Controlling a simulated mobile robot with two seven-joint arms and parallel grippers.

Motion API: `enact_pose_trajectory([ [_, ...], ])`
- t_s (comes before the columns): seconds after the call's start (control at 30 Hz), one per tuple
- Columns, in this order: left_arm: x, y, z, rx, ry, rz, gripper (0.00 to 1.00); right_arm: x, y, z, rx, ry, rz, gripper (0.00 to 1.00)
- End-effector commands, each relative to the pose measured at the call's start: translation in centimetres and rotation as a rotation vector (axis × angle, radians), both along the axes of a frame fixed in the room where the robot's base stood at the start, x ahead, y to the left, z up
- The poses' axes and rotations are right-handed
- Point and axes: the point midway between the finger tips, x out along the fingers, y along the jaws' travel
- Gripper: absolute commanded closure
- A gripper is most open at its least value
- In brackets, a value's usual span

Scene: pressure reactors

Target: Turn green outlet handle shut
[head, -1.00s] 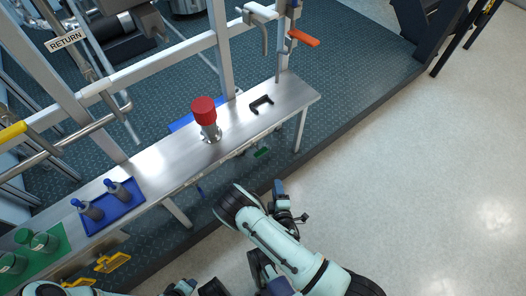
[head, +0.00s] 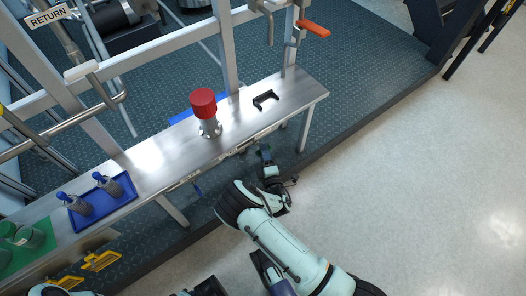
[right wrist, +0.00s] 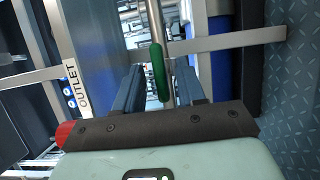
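The green outlet handle (right wrist: 158,68) is a green grip on a metal rod. In the right wrist view it lies between the two blue fingers of my right gripper (right wrist: 157,88), which is open, with a gap showing on both sides. In the head view my right gripper (head: 266,158) reaches under the front edge of the steel bench, and the handle there is mostly hidden by it. An OUTLET label (right wrist: 70,88) shows left of the fingers. Part of my left arm shows at the bottom edge of the head view; its finger state is unclear.
The steel bench (head: 160,160) carries a red-capped fitting (head: 204,104), a black bracket (head: 265,99) and a blue tray (head: 104,207) with bottles. An orange handle (head: 314,28) sits on the frame behind. Yellow handles (head: 101,261) are at lower left. Open floor lies to the right.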

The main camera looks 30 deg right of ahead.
Motion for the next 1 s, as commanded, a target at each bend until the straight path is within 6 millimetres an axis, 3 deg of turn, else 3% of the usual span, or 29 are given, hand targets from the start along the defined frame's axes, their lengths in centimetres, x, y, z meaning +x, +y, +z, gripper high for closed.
enact_pose_trajectory([
  [0.2, -1.0, 0.2, -0.8, -0.001, 0.034, 0.003, 0.57, 1.6, -0.5, -0.1, 0.000, 0.000, 0.000, 0.61],
  [0.47, -1.1, 0.2, -0.8, -0.002, 0.037, 0.004, 0.57, 1.7, -0.6, 0.0, 0.000, 0.001, -0.001, 0.61],
  [0.5, -1.1, 0.2, -0.8, -0.002, 0.036, 0.004, 0.57, 1.7, -0.6, 0.0, 0.000, 0.001, -0.001, 0.64],
  [0.6, -1.1, 0.2, -0.8, -0.002, 0.036, 0.004, 0.57, 1.7, -0.6, 0.0, 0.000, 0.001, -0.001, 0.96],
  [0.63, -1.1, 0.2, -0.8, -0.002, 0.036, 0.004, 0.57, 1.7, -0.6, 0.0, 0.000, 0.001, -0.001, 1.00],
  [1.0, -0.5, 0.1, -0.2, -0.001, 0.015, 0.001, 0.57, 1.7, -0.6, 0.1, 0.038, 0.003, -0.001, 1.00],
])
